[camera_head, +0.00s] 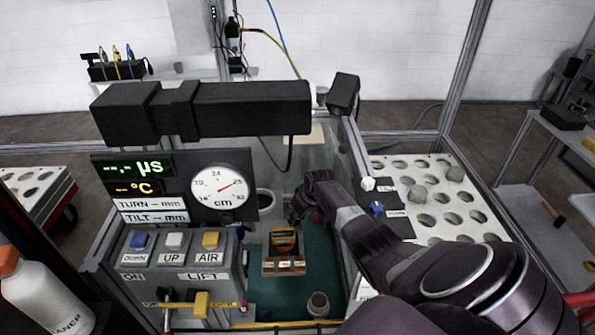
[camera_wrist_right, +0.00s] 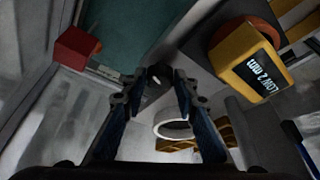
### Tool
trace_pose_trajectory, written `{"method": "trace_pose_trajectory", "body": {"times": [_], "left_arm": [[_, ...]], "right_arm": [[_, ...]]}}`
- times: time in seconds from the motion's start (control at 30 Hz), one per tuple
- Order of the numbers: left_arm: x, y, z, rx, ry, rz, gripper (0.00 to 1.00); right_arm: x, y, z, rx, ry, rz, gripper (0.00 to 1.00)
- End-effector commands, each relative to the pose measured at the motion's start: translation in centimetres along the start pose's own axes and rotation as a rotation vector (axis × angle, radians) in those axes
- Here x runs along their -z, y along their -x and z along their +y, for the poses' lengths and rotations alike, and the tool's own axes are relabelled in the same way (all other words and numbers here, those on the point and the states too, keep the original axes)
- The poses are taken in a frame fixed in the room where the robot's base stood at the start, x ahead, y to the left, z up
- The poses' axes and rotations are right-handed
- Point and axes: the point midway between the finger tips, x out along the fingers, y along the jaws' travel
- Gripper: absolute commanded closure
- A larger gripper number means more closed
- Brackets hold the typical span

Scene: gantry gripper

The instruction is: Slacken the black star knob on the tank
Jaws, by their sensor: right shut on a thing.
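The black star knob (camera_wrist_right: 158,75) shows in the right wrist view between the fingertips of my right gripper (camera_wrist_right: 158,88). The fingers are closed on it from both sides. A pale mark shows on the knob's face. In the head view my right gripper (camera_head: 301,208) reaches down into the clear-walled tank (camera_head: 322,160), and the knob cannot be made out there. My left gripper is not in view.
A button panel (camera_head: 178,262), a round cm gauge (camera_head: 220,193) and a black bar (camera_head: 215,110) stand left. A perforated tray (camera_head: 440,225) lies right.

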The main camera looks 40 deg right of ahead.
Motion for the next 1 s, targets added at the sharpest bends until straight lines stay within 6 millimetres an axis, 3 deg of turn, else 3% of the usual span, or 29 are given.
{"method": "trace_pose_trajectory", "body": {"times": [0.53, 0.57, 0.67, 1.0], "left_arm": [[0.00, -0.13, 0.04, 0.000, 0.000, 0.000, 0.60], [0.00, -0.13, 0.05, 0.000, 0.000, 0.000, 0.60], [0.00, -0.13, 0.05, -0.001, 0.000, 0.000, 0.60], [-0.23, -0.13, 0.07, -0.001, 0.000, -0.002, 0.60]], "right_arm": [[-0.01, 0.02, 0.05, 0.007, 0.021, -0.001, 0.97], [-0.01, 0.02, 0.06, 0.007, 0.021, -0.001, 0.70], [-0.01, 0.02, 0.06, 0.007, 0.021, -0.001, 0.59], [0.07, 0.14, 0.06, 0.007, 0.021, 0.000, 0.56]]}}
